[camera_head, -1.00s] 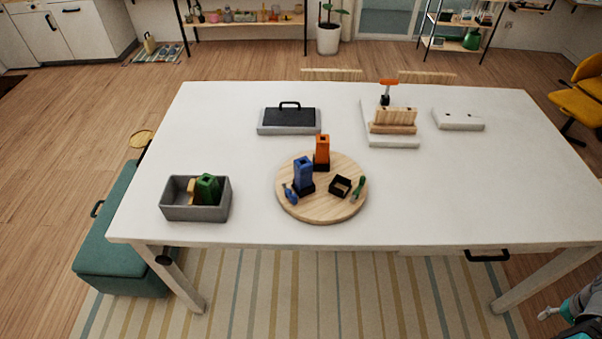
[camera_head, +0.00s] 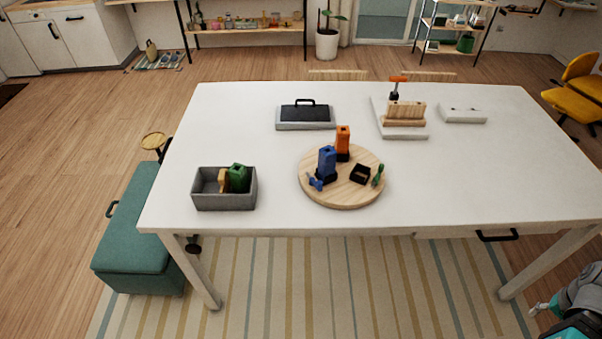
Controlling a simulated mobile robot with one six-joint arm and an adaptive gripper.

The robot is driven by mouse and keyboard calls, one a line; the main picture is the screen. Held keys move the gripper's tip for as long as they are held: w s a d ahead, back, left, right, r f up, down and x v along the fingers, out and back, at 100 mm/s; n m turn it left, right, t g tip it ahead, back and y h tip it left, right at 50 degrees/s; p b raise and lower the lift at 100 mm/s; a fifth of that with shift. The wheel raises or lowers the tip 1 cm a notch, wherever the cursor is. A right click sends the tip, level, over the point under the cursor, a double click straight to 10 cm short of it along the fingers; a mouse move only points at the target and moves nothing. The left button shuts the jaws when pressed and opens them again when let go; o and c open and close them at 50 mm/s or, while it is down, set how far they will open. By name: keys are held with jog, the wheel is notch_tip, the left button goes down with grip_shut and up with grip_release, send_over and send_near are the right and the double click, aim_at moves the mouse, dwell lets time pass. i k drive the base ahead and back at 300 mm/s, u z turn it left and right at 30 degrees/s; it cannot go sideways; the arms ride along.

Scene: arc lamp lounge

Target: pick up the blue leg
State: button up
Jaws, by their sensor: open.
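The blue leg (camera_head: 326,161) stands upright in a black socket on a round wooden board (camera_head: 341,201) on the white table. An orange leg (camera_head: 343,141) stands upright just behind it, to the right. A small blue piece (camera_head: 315,183) lies at the front left of the blue leg. My gripper (camera_head: 537,308) shows at the lower right edge, beyond the table's front right leg. It is empty and far from the blue leg; its fingers are small in view.
An empty black socket (camera_head: 360,174) and a small green piece (camera_head: 378,176) sit on the board's right. A grey bin (camera_head: 224,201) holds a green and a tan piece. A teal bench (camera_head: 130,225) stands left. The table's front right is clear.

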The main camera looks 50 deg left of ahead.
aim_at(326, 154)
jog(key=k, duration=1.05)
jog(key=u, duration=2.1)
jog(key=i, duration=1)
jog(key=u, duration=0.05)
